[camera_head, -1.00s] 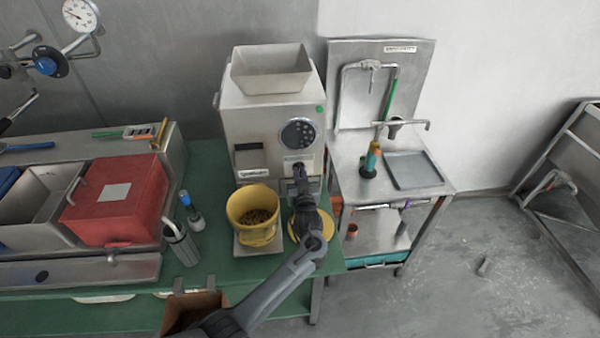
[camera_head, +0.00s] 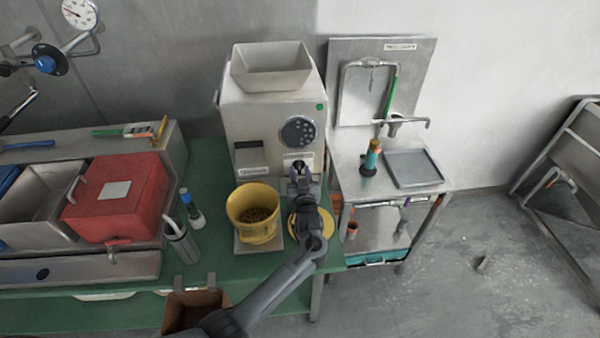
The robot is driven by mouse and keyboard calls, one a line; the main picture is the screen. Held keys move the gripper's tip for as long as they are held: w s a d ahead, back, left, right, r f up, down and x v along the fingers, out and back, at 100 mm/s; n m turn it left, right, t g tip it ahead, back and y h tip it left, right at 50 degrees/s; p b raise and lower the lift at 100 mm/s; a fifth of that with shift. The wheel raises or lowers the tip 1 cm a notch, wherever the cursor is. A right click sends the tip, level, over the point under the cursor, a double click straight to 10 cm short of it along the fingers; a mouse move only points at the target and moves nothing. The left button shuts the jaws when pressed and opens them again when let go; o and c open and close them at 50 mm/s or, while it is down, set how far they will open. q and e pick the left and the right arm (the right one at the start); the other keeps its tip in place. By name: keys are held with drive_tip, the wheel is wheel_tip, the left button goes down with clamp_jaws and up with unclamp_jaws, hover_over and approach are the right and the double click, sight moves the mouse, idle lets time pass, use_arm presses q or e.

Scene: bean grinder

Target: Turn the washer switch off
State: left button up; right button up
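The grinder (camera_head: 262,120), a pale metal machine with a hopper on top, stands at the middle back of the green table. Its front has a round dark dial panel (camera_head: 298,132), a green button (camera_head: 320,106) and a small pale plate (camera_head: 298,158) low on the right. No switch is clearly marked as the washer switch. My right gripper is out of view.
A yellow bucket of beans (camera_head: 254,212) stands left of my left gripper, and a yellow round dish (camera_head: 322,226) is partly hidden under it. A red box (camera_head: 115,205) is at left. A metal sink stand (camera_head: 440,180) is close on the right.

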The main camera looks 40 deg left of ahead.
use_arm(q)
drive_tip(key=p+v, duration=0.1)
drive_tip(key=v, duration=0.9)
drive_tip(key=shift+s, duration=0.1)
